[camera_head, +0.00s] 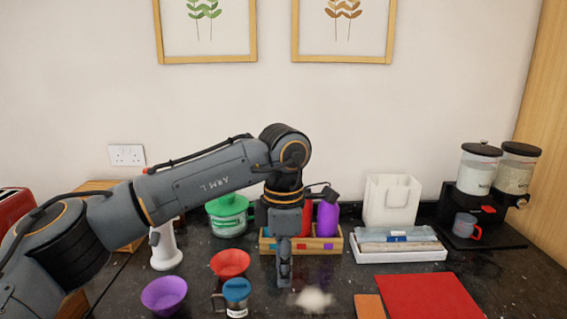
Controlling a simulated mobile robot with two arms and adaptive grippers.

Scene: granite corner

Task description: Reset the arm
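My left arm comes in from the left, bends at its raised elbow and points straight down over the counter. Its gripper (284,278) hangs above the dark granite counter (215,268), in front of a wooden tray holding bottles. The fingers look close together and nothing shows between them, but they are too small and edge-on to tell whether they are shut. A blue-lidded cup (237,291) stands just left of the gripper, and a pale blurred patch (312,299) lies to its right. My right gripper is not in view.
A red bowl (230,263) and purple bowl (164,294) stand left. The bottle tray (329,246) and green-lidded tub (228,216) are behind. A red mat (428,297) lies front right.

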